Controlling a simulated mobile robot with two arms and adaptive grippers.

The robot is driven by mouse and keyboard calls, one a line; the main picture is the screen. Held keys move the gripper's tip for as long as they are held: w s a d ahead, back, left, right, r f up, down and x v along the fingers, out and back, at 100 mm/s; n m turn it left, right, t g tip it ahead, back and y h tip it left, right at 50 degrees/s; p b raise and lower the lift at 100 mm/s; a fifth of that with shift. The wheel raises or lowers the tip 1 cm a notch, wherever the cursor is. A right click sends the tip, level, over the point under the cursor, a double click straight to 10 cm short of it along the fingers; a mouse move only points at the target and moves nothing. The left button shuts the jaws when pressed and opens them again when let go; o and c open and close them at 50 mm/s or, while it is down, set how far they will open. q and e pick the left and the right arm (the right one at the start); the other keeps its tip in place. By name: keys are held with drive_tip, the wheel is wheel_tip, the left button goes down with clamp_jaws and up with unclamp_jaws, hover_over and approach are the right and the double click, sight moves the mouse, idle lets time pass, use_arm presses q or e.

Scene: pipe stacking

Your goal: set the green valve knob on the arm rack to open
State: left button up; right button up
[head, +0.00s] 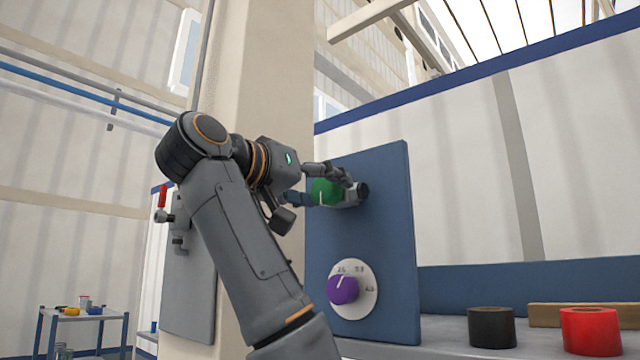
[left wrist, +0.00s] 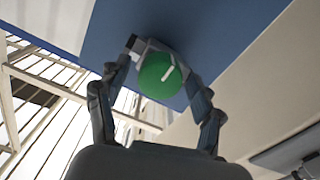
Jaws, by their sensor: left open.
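The green valve knob (head: 325,190) sticks out from the upper part of a blue panel (head: 385,240) in the head view. It is round with a white pointer line. My left gripper (head: 334,188) reaches it from the left, its fingers on either side of the knob and partly hiding it. The left wrist view shows the knob (left wrist: 158,77) between the two spread fingers of my left gripper (left wrist: 163,74). The white line slants there from the upper right towards the centre. Whether the fingers touch the knob, I cannot tell. My right gripper is out of view.
A purple knob (head: 343,290) on a white dial sits lower on the same panel. A black ring (head: 491,328) and a red ring (head: 591,333) stand on the grey bench at right. A red-handled valve (head: 163,198) is behind my arm. A small cart (head: 84,317) stands far left.

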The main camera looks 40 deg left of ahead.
use_arm(q)
drive_tip(key=shift+s, duration=0.15)
drive_tip(key=shift+c, duration=0.4)
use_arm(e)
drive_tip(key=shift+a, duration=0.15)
use_arm(q)
drive_tip(key=c, duration=1.1)
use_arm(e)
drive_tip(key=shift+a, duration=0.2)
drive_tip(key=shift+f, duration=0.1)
use_arm(q)
drive_tip(key=n+b, duration=0.1)
drive_tip(key=n, duration=0.2)
drive_tip(key=shift+n+b, duration=0.3)
drive_tip(key=shift+n, duration=0.1)
drive_tip(key=n+b, duration=0.1)
drive_tip(key=n, duration=0.3)
drive_tip(key=shift+n, duration=0.3)
drive_tip(key=n, duration=0.9)
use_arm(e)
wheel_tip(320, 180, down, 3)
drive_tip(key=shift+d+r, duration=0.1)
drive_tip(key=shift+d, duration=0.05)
use_arm(q)
drive_tip(key=shift+n, duration=0.4)
